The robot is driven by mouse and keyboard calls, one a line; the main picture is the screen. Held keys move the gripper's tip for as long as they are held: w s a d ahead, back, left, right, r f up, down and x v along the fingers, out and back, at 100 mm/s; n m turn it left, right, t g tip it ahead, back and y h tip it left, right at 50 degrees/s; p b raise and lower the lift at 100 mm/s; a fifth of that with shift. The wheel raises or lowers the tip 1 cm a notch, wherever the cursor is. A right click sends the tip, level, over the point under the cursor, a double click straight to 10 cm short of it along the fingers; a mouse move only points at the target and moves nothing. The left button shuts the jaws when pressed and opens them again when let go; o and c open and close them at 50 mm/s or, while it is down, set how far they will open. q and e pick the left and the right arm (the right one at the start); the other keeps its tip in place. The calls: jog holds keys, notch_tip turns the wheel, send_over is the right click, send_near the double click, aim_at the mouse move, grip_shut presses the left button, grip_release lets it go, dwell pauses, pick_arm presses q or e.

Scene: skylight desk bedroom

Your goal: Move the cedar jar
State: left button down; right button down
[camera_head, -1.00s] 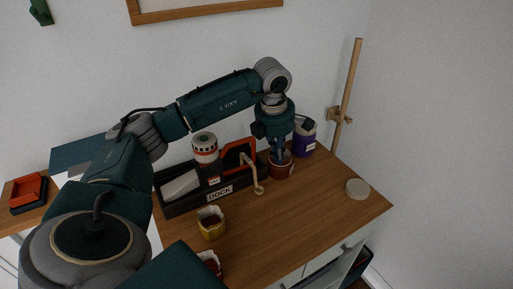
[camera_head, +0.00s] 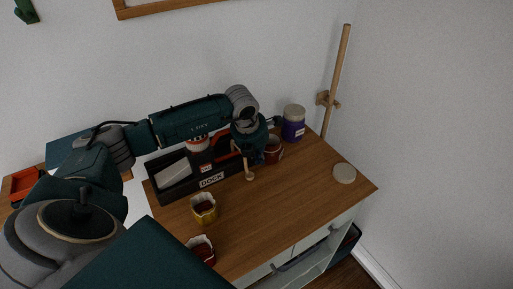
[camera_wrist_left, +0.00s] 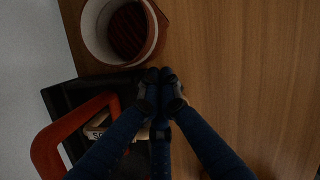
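No label naming cedar is readable, so I cannot tell which jar is the cedar one. A red-brown open jar (camera_head: 273,153) stands at the desk's back, partly hidden by my left wrist; an open red-brown jar with dark contents shows at the top of the left wrist view (camera_wrist_left: 153,48). A purple jar with a pale lid (camera_head: 293,127) stands behind it to the right. A yellow open jar (camera_head: 204,213) and a red open jar (camera_head: 204,252) stand nearer the front. My left gripper's fingertips (camera_wrist_left: 161,82) are together, beside the jar's rim, with nothing seen between them. My right gripper is out of view.
A black rack marked DOCK (camera_head: 185,190) with a red-orange handle (camera_wrist_left: 48,150) lies beside the left gripper. A wooden-handled tool (camera_head: 249,174) is at its right end. A round pale disc (camera_head: 344,173) lies at the right. The desk's middle right is clear.

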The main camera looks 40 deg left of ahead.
aim_at(265, 154)
pick_arm(q)
jog(key=shift+x, duration=0.95)
jog(key=shift+w+f, duration=0.1)
jog(key=shift+w, duration=0.15)
jog(key=shift+w+b, duration=0.85)
jog(key=shift+b, duration=0.2)
jog(key=shift+w, duration=0.2)
jog(key=shift+r, duration=0.2)
